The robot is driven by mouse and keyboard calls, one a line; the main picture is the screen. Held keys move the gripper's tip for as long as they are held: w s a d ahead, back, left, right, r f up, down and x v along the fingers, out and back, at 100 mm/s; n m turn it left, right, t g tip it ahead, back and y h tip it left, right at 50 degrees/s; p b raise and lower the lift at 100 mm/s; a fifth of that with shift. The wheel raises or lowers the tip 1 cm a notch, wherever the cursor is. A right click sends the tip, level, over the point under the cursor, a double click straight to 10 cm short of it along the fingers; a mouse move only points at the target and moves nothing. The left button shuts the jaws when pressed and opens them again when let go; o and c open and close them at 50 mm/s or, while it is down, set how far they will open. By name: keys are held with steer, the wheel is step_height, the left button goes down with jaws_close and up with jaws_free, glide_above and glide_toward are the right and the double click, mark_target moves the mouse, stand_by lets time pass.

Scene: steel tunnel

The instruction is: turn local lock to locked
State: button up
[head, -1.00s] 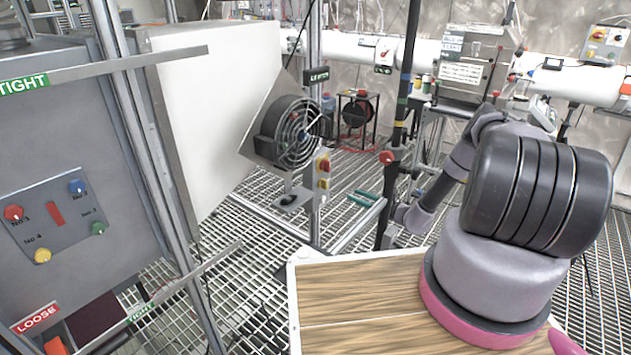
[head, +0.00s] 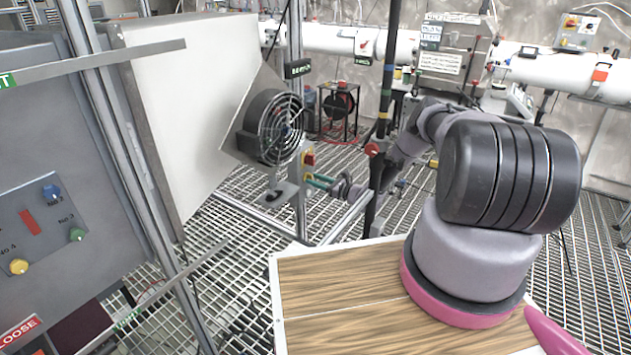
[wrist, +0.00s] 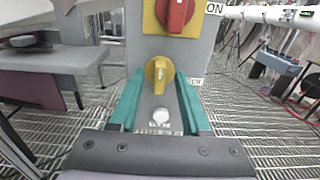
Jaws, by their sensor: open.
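A grey control box carries a yellow knob (wrist: 158,72) with a pale pointer mark, standing about upright in the wrist view. A label beside it is partly hidden by a finger. My gripper (wrist: 160,76) is open, its two teal fingers on either side of the yellow knob; I cannot tell whether they touch it. A round white button (wrist: 160,117) sits below the knob, between the fingers. In the head view my gripper (head: 320,182) is at the front of the small box, and the knob is hardly visible there.
A caged fan (head: 280,128) is left of the box. A black post (head: 384,110) stands near my arm.

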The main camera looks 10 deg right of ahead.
steer(key=shift+c, duration=0.3)
jaws_close()
steer(key=shift+m, duration=0.3)
steer(key=shift+w+d+f+m, duration=0.1)
steer(key=shift+f+m, duration=0.05)
steer(key=shift+m, duration=4.2)
steer(key=shift+w+d+f+m, duration=0.1)
steer(key=shift+m, duration=4.25)
